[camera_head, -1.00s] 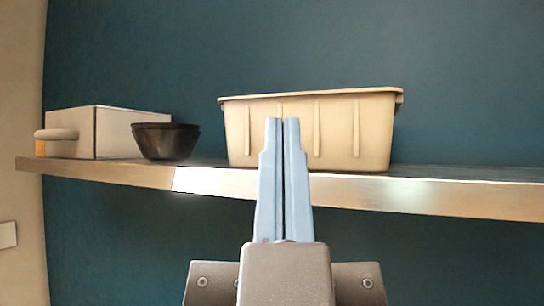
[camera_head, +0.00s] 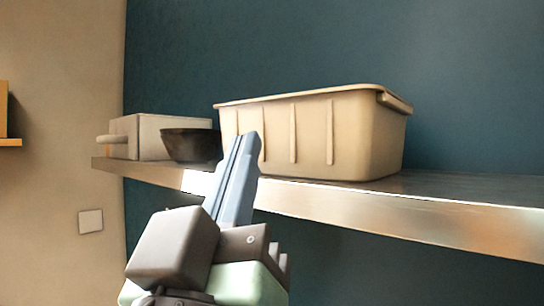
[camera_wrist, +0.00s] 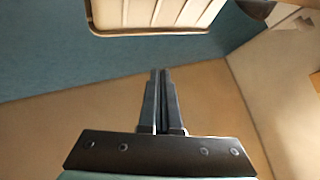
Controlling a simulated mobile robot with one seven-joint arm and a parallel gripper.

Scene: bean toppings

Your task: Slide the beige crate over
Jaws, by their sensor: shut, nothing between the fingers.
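The beige crate (camera_head: 345,135) stands upright on a metal-edged shelf (camera_head: 440,210) in the head view. In the wrist view the crate (camera_wrist: 150,14) shows at the top, beyond the fingertips. My gripper (camera_head: 245,138) is shut and empty. In the head view its fingertips overlap the crate's lower left part, and I cannot tell there whether they touch it. In the wrist view the fingertips (camera_wrist: 161,72) appear apart from the crate, with a gap between them. The fingers hide part of the crate's front left.
A pale box (camera_head: 150,130) stands at the shelf's left end. The shelf to the right of the crate is clear. A white wall plate (camera_head: 91,221) is on the left wall.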

